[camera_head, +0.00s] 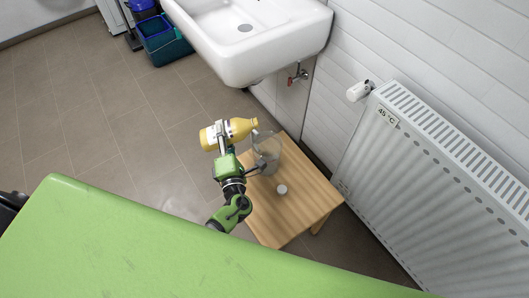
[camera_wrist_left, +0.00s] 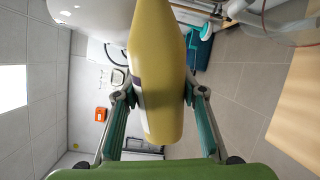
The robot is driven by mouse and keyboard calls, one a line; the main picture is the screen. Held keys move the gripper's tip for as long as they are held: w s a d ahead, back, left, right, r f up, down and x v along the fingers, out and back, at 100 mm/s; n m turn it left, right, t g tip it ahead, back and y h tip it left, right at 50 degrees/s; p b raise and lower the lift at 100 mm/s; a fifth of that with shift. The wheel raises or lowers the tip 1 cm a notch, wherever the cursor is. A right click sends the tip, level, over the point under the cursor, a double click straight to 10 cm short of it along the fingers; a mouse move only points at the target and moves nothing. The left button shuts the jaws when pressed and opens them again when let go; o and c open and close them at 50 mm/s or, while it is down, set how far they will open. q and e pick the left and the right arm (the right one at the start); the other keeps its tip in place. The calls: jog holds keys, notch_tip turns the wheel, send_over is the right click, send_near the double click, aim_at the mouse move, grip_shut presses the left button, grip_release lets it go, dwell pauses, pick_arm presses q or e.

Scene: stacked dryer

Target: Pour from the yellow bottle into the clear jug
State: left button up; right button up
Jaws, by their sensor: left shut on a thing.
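The yellow bottle (camera_head: 240,128) is in my left gripper (camera_head: 222,139), held above the floor at the left edge of the small wooden table. The bottle lies nearly level, its narrow end pointing right, close to the clear jug's upper rim. The clear jug (camera_head: 268,145) stands upright on the table. In the left wrist view the bottle (camera_wrist_left: 157,70) sits between both fingers, and part of the jug (camera_wrist_left: 290,22) shows at the top right. No liquid stream is visible. The right gripper is not in view.
A small white round object (camera_head: 282,190) lies on the wooden table (camera_head: 300,205) near the jug. A white sink (camera_head: 245,60) hangs behind, and a white radiator (camera_head: 430,170) stands at the right. Open tiled floor is at the left.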

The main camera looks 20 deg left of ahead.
pick_arm(q)
jog(key=shift+f+m+p, duration=0.7)
jog(key=shift+f+m, duration=0.15)
jog(key=shift+m, duration=0.65)
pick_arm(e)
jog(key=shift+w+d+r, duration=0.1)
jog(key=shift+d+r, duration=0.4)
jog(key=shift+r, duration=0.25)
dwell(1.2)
